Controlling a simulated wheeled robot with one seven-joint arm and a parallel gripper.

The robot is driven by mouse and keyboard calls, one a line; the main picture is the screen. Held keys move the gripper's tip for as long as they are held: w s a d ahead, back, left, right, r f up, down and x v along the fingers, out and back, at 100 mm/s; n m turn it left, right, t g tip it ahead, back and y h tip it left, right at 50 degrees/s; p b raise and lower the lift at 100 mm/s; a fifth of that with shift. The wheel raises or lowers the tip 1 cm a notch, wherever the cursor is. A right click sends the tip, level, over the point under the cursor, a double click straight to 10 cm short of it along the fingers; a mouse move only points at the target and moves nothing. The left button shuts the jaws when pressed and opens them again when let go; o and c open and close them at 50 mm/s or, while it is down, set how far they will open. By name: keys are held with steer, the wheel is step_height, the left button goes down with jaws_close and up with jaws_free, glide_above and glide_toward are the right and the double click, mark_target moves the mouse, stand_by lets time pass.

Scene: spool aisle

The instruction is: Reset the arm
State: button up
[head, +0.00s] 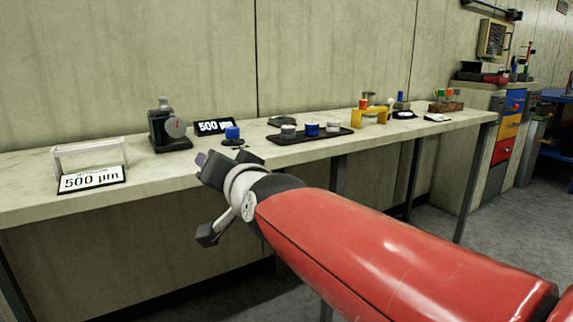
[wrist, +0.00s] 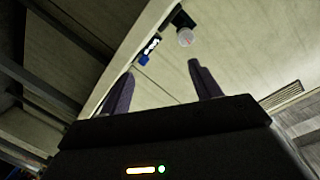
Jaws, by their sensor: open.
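My red arm reaches in from the lower right of the head view. It ends at my gripper (head: 203,160), which is in front of the bench's front edge and overlaps the bench top in the picture. In the wrist view the two dark fingers of my gripper (wrist: 160,80) stand well apart with nothing between them. The gap to the bench is hard to judge.
Drawers (head: 506,130) stand at the right. Grey floor (head: 425,235) is open in front.

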steer(key=s+d+f+g+h+p, duration=0.2)
steer(key=s+d+f+g+h, duration=0.2)
steer(key=s+d+f, duration=0.5)
steer(key=s+d+f+n+g+h+p, duration=0.1)
steer(key=s+d+f+g+h, duration=0.3)
steer(key=s+d+f, duration=0.6)
steer(key=s+d+p, duration=0.1)
steer(key=d, duration=0.6)
steer(key=shift+s+g+p, duration=0.15)
steer(key=shift+g+p, duration=0.15)
steer(key=shift+p, duration=0.05)
steer(key=shift+d, duration=0.1)
